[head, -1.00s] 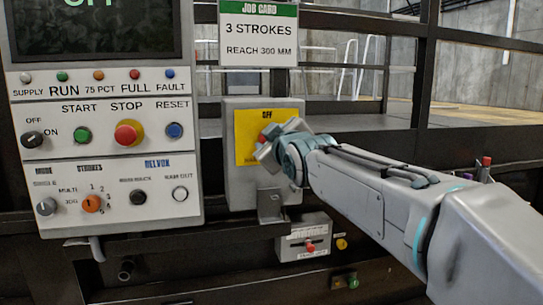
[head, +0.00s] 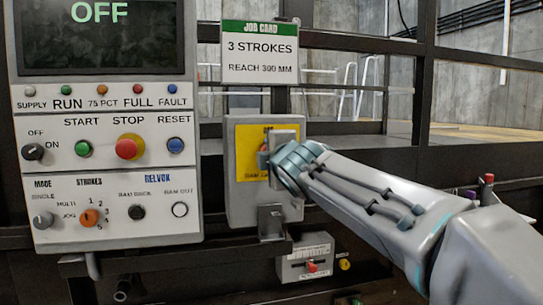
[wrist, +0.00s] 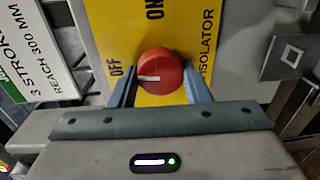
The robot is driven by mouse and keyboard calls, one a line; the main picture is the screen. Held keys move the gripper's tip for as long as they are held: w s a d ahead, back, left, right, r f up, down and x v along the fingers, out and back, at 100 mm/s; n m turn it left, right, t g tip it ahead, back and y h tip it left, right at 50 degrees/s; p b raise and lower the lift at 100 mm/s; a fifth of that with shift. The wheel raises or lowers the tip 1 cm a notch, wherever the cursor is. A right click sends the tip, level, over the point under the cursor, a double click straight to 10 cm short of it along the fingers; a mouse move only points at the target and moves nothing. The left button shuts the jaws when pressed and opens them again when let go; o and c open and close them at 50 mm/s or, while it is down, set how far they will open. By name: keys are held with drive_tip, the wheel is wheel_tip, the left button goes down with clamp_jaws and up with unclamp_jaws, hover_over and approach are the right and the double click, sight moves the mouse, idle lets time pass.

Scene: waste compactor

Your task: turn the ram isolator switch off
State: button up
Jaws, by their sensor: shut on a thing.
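The ram isolator switch is a red round knob (wrist: 161,70) on a yellow plate (wrist: 122,25) marked OFF, ON and ISOLATOR. In the wrist view its white mark points left, toward the OFF label (wrist: 116,65). My gripper (wrist: 160,84) has one blue-grey finger on each side of the knob and is shut on it. In the head view my gripper (head: 272,160) is at the grey isolator box (head: 238,205), in front of its yellow plate, and hides most of the knob.
The control panel (head: 110,222) with buttons and a screen reading OFF (head: 100,45) stands to the left. A job card (head: 260,52) hangs above the box. A small grey unit with a red knob (head: 305,262) sits below. Dark rails (head: 455,55) run behind.

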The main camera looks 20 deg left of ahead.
drive_tip(key=shift+n, duration=0.6)
drive_tip(key=o, duration=1)
drive_tip(key=p+v, duration=0.1)
drive_tip(key=v, duration=1.2)
drive_tip(key=shift+s, duration=0.35)
